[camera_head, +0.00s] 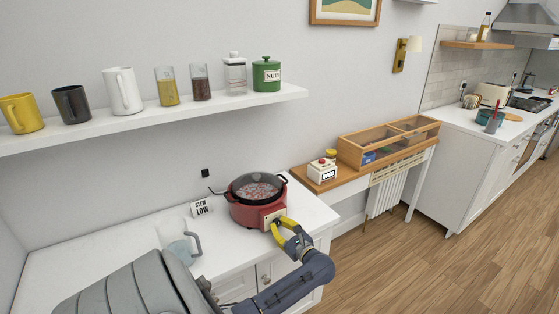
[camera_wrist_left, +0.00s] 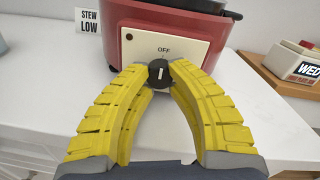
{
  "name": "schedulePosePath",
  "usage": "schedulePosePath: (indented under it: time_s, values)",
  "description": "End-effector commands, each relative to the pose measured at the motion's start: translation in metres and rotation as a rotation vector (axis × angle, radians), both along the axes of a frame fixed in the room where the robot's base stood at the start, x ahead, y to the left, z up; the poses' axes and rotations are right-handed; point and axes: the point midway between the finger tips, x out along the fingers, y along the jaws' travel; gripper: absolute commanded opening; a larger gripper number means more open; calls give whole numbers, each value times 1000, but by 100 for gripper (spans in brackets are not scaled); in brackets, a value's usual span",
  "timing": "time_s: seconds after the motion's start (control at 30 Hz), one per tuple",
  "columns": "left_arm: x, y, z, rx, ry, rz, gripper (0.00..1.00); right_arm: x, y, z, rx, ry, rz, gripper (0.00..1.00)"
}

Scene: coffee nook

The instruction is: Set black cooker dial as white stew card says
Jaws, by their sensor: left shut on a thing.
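The red cooker (camera_head: 256,203) with a dark glass lid stands on the white counter. Its front has a cream panel (camera_wrist_left: 190,47) marked OFF at the top. The black dial (camera_wrist_left: 159,73) sits in the panel's middle, its white line pointing about straight up toward OFF. My left gripper (camera_wrist_left: 159,76), also in the head view (camera_head: 274,224), is shut on the dial with its yellow fingers on both sides. The white stew card (camera_head: 201,207) stands left of the cooker and reads STEW LOW; it also shows in the left wrist view (camera_wrist_left: 88,21). My right gripper is not in view.
A shelf (camera_head: 150,120) with mugs and jars hangs above. A block reading WED (camera_wrist_left: 295,62) is on the wooden side table to the right.

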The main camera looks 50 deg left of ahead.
Motion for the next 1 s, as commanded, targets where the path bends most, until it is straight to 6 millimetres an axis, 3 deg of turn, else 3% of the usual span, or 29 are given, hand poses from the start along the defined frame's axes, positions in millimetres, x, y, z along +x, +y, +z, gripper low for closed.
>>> schedulePosePath:
  time_s: [0.37,1.0]
  values:
    - [-1,-1,-2,4,90,1,0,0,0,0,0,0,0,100]
    - [-2,-1,-2,50,521,-1,0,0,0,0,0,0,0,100]
